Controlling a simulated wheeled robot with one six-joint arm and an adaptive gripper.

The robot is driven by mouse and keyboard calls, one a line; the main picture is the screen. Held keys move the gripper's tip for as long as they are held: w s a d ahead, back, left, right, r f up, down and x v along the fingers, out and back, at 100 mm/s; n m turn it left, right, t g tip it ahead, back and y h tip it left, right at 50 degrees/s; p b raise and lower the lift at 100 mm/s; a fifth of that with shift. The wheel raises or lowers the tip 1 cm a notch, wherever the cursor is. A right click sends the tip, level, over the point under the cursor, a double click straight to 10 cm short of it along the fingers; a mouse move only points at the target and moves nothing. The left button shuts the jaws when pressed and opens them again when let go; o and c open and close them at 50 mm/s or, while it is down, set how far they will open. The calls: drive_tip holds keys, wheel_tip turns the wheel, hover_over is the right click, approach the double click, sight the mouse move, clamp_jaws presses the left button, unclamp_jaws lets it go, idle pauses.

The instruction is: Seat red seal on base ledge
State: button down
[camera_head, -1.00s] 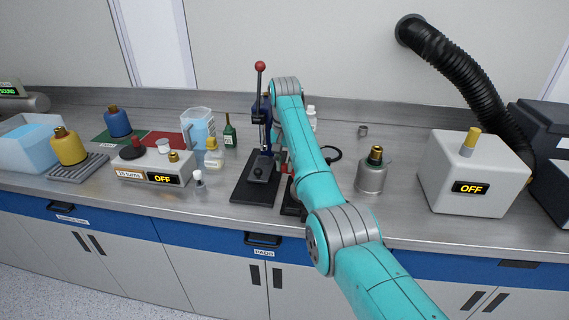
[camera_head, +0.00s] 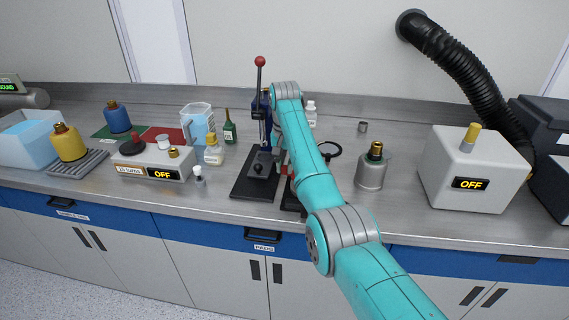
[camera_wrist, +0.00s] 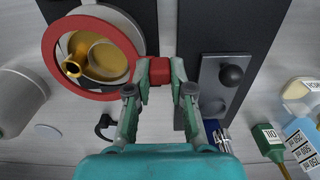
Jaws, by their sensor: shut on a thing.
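My gripper (camera_wrist: 160,70) is shut on the tab of the red seal (camera_wrist: 95,94), a flat ring, in the wrist view. The ring extends left of the fingers and lies over a pale round base (camera_wrist: 130,22) with a brass part (camera_wrist: 84,60) inside it. The brass part shows through the ring's opening. The ring looks shifted toward the near left of the base, and I cannot tell whether it touches the ledge. In the head view my arm hides the base and most of the seal.
A press with a red-knobbed lever (camera_head: 260,62) stands on a dark plate just left of my arm. A green bottle (camera_wrist: 268,135) and a labelled beaker (camera_wrist: 303,135) are at the wrist view's right. A steel canister (camera_head: 371,170) and a white OFF box (camera_head: 472,178) stand right of my arm.

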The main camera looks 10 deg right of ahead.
drive_tip(key=shift+f, duration=1.5)
drive_tip(key=c, duration=0.9)
unclamp_jaws()
drive_tip(key=shift+f, duration=0.1)
drive_tip(key=shift+c, duration=0.2)
